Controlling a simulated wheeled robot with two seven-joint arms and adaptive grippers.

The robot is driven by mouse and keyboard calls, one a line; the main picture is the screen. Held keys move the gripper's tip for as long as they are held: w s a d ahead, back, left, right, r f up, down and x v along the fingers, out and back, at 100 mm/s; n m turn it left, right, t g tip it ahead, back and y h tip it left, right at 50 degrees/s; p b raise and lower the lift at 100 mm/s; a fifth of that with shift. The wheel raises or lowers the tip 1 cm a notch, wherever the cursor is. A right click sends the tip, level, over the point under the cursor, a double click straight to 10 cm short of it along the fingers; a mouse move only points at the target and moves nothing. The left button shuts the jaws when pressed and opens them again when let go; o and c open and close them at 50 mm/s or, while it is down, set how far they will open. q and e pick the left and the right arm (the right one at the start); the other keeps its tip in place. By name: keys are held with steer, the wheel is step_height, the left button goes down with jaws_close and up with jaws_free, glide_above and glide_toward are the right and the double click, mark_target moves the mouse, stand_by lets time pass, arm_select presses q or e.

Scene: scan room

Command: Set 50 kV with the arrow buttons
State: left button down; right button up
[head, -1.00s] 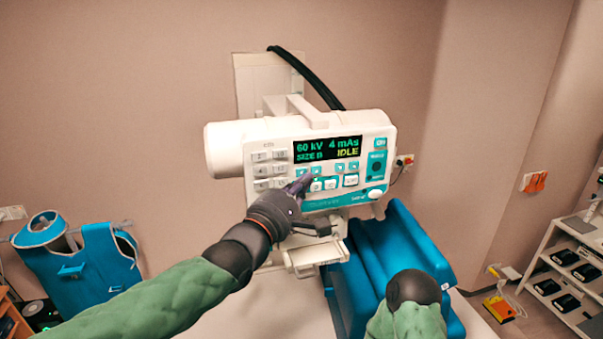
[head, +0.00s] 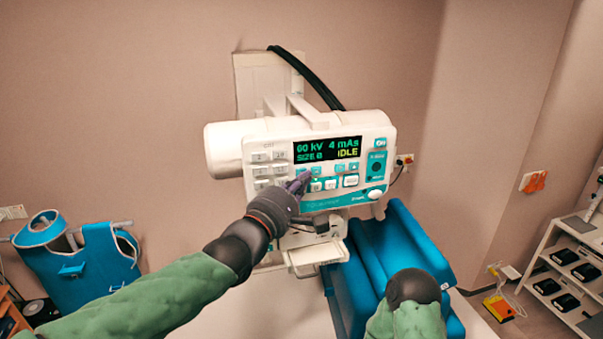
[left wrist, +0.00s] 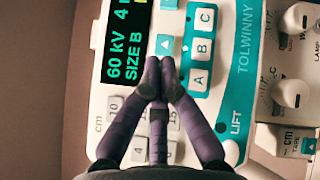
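The white control panel (head: 330,203) of the x-ray unit has a black display (head: 328,149) reading 60 kV, 4 mAs, SIZE B and IDLE. Small teal arrow buttons sit in a row below the display. In the left wrist view one teal arrow button (left wrist: 164,44) shows just beyond the fingertips; the kV reading on the display (left wrist: 126,46) is legible there too. My left gripper (head: 304,178) is shut and empty, its fingertips together at the left end of the arrow row. It covers part of that row; contact cannot be told. My right gripper is out of view.
White A, B and C buttons (left wrist: 203,49) lie close beside the fingertips. Grey number keys (head: 262,170) are at the panel's left. A blue padded chair (head: 400,250) stands below right, and a white tray (head: 318,255) hangs under the panel.

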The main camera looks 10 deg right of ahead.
arm_select(q)
steer(key=shift+w, duration=0.25)
steer(key=shift+s, duration=0.15)
stand_by(0.5)
steer(key=shift+s+b, duration=0.55)
steer(key=shift+s, duration=0.15)
steer(key=s+b, duration=0.3)
steer(key=s, duration=0.2)
steer(key=shift+d, duration=0.1)
stand_by(0.6)
